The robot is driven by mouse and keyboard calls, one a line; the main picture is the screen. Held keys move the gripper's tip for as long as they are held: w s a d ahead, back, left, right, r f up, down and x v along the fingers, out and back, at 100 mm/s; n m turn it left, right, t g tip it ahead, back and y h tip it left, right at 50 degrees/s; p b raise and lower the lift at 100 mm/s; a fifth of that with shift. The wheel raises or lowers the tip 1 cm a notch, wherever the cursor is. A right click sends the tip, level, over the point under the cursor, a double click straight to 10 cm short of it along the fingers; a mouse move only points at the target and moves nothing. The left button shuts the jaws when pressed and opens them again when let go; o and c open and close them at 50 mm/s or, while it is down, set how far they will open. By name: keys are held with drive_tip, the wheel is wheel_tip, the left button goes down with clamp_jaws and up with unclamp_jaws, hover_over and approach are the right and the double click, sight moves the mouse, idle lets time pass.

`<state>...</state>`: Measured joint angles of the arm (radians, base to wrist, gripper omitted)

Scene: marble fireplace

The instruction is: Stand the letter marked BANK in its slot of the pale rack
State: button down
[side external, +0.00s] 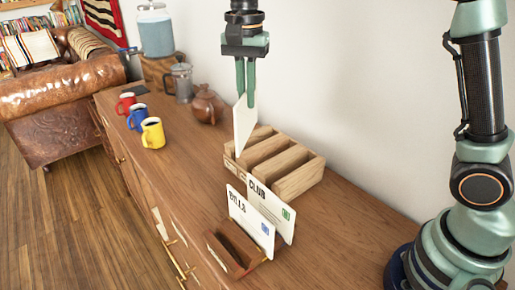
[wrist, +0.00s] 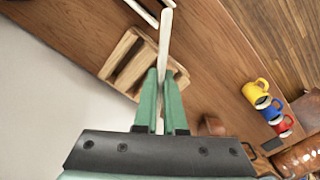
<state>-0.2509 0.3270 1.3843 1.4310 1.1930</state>
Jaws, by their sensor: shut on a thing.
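My gripper (side external: 245,97) is shut on a white letter (side external: 243,125), which hangs down upright over the left end of the pale rack. No marking shows on its visible face, so I cannot read BANK. The pale rack (side external: 304,181) is wooden, with several slots and small labels on its front that are too small to read. I cannot tell whether the letter's lower edge is inside a slot. In the wrist view the letter (wrist: 166,38) is edge-on between the fingertips (wrist: 162,80), with the rack (wrist: 120,55) beside it.
A dark wooden holder (side external: 226,254) in front bears letters marked BILLS (side external: 250,225) and CLUB (side external: 284,212). A brown teapot (side external: 207,106) stands behind the rack's left side. Red, blue and yellow mugs (side external: 152,133) stand farther left. The wall is close behind.

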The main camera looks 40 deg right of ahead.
drive_tip(key=w+d+f+m, duration=0.2)
drive_tip(key=w+d+m, duration=0.2)
drive_tip(key=d+m, duration=0.5)
wheel_tip(320, 180, down, 8)
drive_tip(key=d+n, duration=0.1)
drive_tip(key=d, duration=0.1)
drive_tip(key=shift+s+d+f+n, duration=0.15)
drive_tip(key=shift+s+f+n, duration=0.05)
drive_tip(key=shift+n, duration=0.2)
drive_tip(key=shift+f, duration=2.7)
idle(0.6)
drive_tip(key=shift+f, duration=0.35)
drive_tip(key=shift+f, duration=0.75)
drive_tip(key=c, duration=0.9)
unclamp_jaws()
